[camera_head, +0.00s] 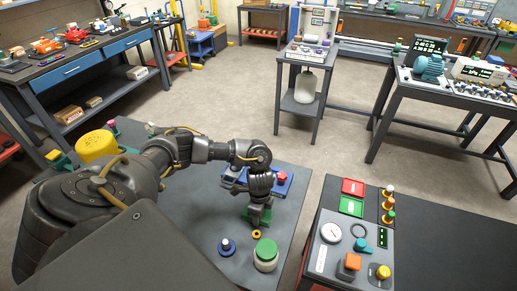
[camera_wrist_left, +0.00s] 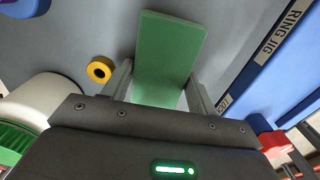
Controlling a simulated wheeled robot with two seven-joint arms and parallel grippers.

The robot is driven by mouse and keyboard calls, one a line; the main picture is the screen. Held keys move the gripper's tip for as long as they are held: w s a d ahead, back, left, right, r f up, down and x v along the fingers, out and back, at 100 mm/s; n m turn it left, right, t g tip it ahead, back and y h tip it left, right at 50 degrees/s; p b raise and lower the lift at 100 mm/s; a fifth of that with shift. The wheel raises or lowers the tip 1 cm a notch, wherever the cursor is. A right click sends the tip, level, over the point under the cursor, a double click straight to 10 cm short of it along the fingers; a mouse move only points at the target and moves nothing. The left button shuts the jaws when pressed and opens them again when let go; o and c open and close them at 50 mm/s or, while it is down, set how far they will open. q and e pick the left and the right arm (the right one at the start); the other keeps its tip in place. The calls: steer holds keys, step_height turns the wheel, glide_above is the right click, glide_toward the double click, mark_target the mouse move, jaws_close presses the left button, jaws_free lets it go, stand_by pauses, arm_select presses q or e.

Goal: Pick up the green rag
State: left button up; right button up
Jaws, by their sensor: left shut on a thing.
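The green rag (camera_wrist_left: 170,50) is a flat green rectangular piece in the left wrist view, lying between the two fingers of my left gripper (camera_wrist_left: 160,92). In the head view, my left gripper (camera_head: 259,204) points down at the grey table, with the rag (camera_head: 258,216) showing green under its fingers. The gripper is shut on the rag. The rag's near end is hidden by the gripper body. I cannot tell whether the rag still touches the table. My right gripper is not in view.
A yellow ring (camera_head: 256,234) lies close in front of the rag. A white jar with a green lid (camera_head: 266,254) and a blue piece (camera_head: 227,247) stand nearer. The blue ring jig (camera_wrist_left: 262,82) lies beside the gripper, with a red knob (camera_head: 282,177). A control panel (camera_head: 330,257) is right.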

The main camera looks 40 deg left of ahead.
arm_select(q)
steer(key=shift+r, duration=0.1)
steer(key=shift+r, duration=0.2)
step_height(320, 180, up, 2)
steer(key=shift+w+r+b, duration=0.1)
steer(key=shift+b, duration=0.35)
steer(key=s+d+r+p, duration=0.2)
steer(key=s+d+r, duration=0.2)
steer(key=r, duration=0.1)
steer(key=s+d+r+p, duration=0.2)
steer(key=s+d+r, duration=0.2)
steer(key=s, duration=0.1)
steer(key=shift+s+d+r, duration=0.25)
steer(key=shift+d+r, duration=0.1)
steer(key=shift+d, duration=0.05)
steer(key=shift+s+d+r, duration=0.25)
steer(key=shift+s+d, duration=0.15)
steer(key=shift+s, duration=0.1)
